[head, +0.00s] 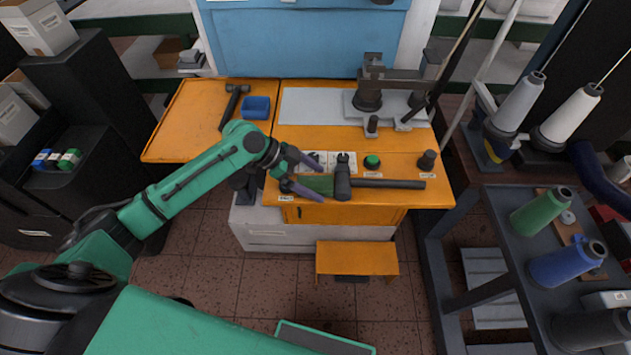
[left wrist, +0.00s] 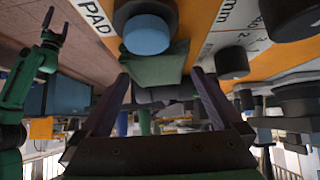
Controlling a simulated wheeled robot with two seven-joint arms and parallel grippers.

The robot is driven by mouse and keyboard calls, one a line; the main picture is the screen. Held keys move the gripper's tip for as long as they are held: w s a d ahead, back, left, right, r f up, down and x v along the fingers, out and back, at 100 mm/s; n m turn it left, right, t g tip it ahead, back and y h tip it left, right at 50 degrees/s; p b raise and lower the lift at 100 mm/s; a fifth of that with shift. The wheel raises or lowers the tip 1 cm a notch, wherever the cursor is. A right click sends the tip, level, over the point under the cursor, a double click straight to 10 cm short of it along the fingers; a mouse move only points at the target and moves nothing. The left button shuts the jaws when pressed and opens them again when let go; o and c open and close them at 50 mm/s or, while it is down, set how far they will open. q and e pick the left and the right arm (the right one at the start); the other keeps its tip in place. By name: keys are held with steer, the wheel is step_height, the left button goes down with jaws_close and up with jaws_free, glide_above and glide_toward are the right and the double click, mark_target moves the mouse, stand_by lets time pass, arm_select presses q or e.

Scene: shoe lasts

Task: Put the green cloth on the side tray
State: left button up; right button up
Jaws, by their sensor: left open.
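The green cloth (head: 318,184) lies at the front edge of the orange bench, left of a black hammer head. It also shows in the left wrist view (left wrist: 152,68). My left gripper (head: 321,184) is open, with its purple fingers on either side of the cloth in the head view. In the left wrist view its fingers (left wrist: 160,76) stand apart, with the cloth ahead between them; contact cannot be told. My right gripper (left wrist: 57,18) shows small at the upper left, fingers apart and empty. An orange side surface (head: 185,130), possibly the side tray, adjoins the bench on the left.
The black hammer (head: 390,183) lies along the bench front, close to the cloth. Another hammer (head: 233,103) and a blue block (head: 256,107) lie at the left. A green button (head: 372,161) stands behind. A dark cart (head: 590,290) with thread cones is on the right.

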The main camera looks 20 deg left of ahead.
arm_select(q)
steer(key=c, duration=1.2)
